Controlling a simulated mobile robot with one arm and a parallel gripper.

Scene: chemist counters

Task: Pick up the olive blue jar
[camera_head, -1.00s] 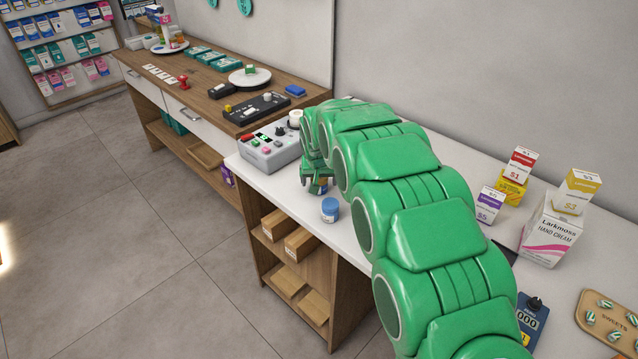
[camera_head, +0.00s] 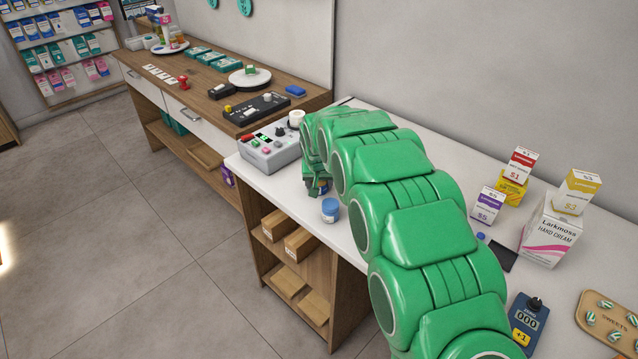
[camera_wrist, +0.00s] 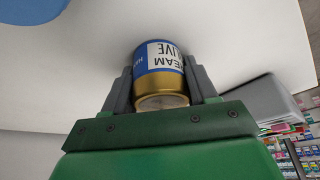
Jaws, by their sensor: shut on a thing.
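The olive blue jar (camera_wrist: 160,62) shows in the wrist view, with a blue and white label reading in part "LIVE" and a gold end. My gripper (camera_wrist: 161,85) is shut on it, one dark finger on each side. In the head view my gripper (camera_head: 317,184) is at the far left part of the white counter, just behind a second jar with a blue lid (camera_head: 330,210). Only a small part of the held jar shows there, behind my gripper. I cannot tell whether it is clear of the counter.
A grey device with buttons (camera_head: 268,148) stands close to the left of my gripper. Medicine boxes (camera_head: 487,205) and a hand cream carton (camera_head: 550,233) stand to the right. A blue counter device (camera_head: 528,322) and a sweets tray (camera_head: 592,318) lie nearer.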

